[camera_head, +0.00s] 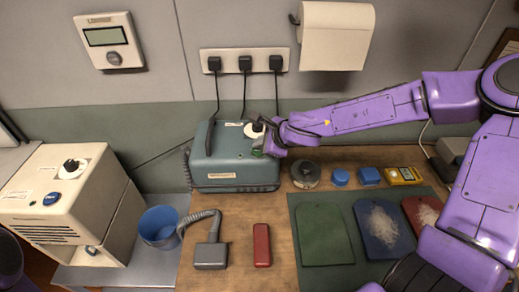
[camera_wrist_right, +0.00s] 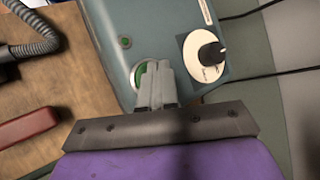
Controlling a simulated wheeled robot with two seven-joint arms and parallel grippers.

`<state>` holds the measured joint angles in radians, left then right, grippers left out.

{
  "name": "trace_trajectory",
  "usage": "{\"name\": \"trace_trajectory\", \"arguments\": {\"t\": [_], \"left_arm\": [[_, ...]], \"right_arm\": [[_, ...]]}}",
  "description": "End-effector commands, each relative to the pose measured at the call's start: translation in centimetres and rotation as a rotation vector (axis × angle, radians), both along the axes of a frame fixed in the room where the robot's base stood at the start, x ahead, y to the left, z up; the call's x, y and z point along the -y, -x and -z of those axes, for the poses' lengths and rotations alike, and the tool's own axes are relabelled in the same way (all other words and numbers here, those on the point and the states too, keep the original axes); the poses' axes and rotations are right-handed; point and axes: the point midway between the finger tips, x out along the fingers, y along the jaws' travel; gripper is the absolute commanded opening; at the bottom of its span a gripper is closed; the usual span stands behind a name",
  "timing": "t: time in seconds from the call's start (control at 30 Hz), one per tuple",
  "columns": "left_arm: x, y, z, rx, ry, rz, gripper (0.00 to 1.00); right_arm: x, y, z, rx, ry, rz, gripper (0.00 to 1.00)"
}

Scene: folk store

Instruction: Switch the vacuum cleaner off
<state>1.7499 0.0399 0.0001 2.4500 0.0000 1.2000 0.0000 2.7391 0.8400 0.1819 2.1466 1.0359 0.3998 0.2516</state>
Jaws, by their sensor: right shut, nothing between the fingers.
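The vacuum cleaner (camera_head: 235,160) is a blue-grey box with a corrugated hose, standing at the back of the wooden bench. In the right wrist view its top (camera_wrist_right: 150,25) carries a white dial with a black knob (camera_wrist_right: 208,54) and a round green button with a pale rim (camera_wrist_right: 140,72). A small green light (camera_wrist_right: 125,42) also shows there. My right gripper (camera_wrist_right: 158,68) is shut and empty, its fingertips at the green button and partly covering it. I cannot tell whether they touch or press it. In the head view my right gripper (camera_head: 268,148) is at the cleaner's right side. My left gripper is not in view.
A hose nozzle (camera_head: 211,255), a red block (camera_head: 262,245) and a dark round puck (camera_head: 306,174) lie on the bench. Coloured boards (camera_head: 325,235) lie at right. A cream machine (camera_head: 60,200) and blue bucket (camera_head: 160,226) stand left. Plugs (camera_head: 245,63) fill the wall strip above.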

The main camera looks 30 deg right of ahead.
Motion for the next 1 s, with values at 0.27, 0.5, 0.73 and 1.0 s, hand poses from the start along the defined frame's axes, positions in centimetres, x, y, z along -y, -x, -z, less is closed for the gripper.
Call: {"name": "trace_trajectory", "arguments": {"t": [0.27, 0.5, 0.73, 1.0], "left_arm": [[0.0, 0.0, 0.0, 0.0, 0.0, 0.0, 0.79], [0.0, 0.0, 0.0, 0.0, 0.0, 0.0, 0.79], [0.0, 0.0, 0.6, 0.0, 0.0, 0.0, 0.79], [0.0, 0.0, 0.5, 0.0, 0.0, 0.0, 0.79]], "right_arm": [[0.0, 0.0, 0.0, 0.0, 0.0, 0.0, 0.0], [0.0, 0.0, 0.0, 0.0, -0.001, 0.001, 0.0], [0.0, 0.0, 1.0, -0.001, -0.002, 0.001, 0.0], [0.0, -0.1, 0.9, -0.001, 0.0, 0.001, 0.0]]}}
